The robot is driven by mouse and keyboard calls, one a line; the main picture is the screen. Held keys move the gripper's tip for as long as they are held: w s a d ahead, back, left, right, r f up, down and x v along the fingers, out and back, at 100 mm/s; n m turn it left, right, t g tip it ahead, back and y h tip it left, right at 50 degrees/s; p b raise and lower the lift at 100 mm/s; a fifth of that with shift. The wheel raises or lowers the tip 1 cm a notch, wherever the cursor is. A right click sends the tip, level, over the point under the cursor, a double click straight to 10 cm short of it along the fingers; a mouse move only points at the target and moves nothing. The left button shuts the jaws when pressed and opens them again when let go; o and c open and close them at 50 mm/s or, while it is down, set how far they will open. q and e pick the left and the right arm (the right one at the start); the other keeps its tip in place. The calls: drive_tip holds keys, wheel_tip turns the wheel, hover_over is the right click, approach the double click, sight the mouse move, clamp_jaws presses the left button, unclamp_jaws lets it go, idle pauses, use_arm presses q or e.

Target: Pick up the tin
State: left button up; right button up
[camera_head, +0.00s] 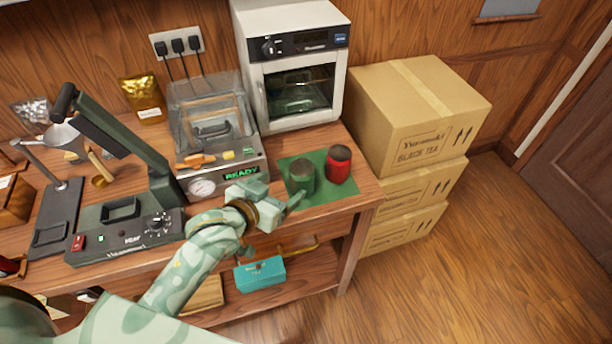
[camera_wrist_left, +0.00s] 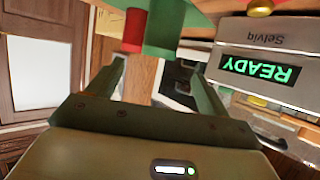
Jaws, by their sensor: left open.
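A dark green tin (camera_head: 302,177) and a red tin (camera_head: 338,164) with a dark lid stand upright side by side on a green mat (camera_head: 318,197). My left gripper (camera_head: 284,198) is open and empty, just left and in front of the green tin. In the left wrist view the picture is turned over; the green tin (camera_wrist_left: 163,32) shows beyond my open fingers (camera_wrist_left: 152,68), with the red tin (camera_wrist_left: 133,28) beside it. No touch is visible. My right gripper is not in view.
A sealing machine with a READY display (camera_head: 242,174) stands left of the mat, and a white oven (camera_head: 288,60) behind it. Stacked cartons (camera_head: 420,110) stand to the right. A dark press (camera_head: 130,225) is at left. A teal box (camera_head: 260,275) sits on the lower shelf.

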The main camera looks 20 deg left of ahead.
sight(294, 177)
use_arm(q)
drive_tip(key=b+x, duration=0.1)
drive_tip(key=x, duration=0.3)
drive_tip(key=shift+w+f, duration=0.15)
drive_tip(key=shift+f, duration=0.1)
drive_tip(key=x, duration=0.2)
drive_tip(key=shift+w+d+f+b, duration=0.15)
drive_tip(key=shift+w+b, duration=0.15)
drive_tip(key=shift+w, duration=0.2)
drive_tip(key=shift+w+d+f, duration=0.1)
drive_tip(key=shift+w+f, duration=0.2)
drive_tip(key=shift+f, duration=0.05)
drive_tip(key=b+x, duration=0.2)
drive_tip(key=x, duration=0.2)
drive_tip(key=shift+d+f, duration=0.15)
drive_tip(key=shift+f, duration=0.1)
drive_tip(key=shift+r, duration=0.15)
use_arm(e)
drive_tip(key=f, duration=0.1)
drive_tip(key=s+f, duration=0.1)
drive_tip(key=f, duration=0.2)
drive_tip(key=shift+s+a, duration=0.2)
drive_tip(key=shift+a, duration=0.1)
use_arm(q)
drive_tip(key=c, duration=1.1)
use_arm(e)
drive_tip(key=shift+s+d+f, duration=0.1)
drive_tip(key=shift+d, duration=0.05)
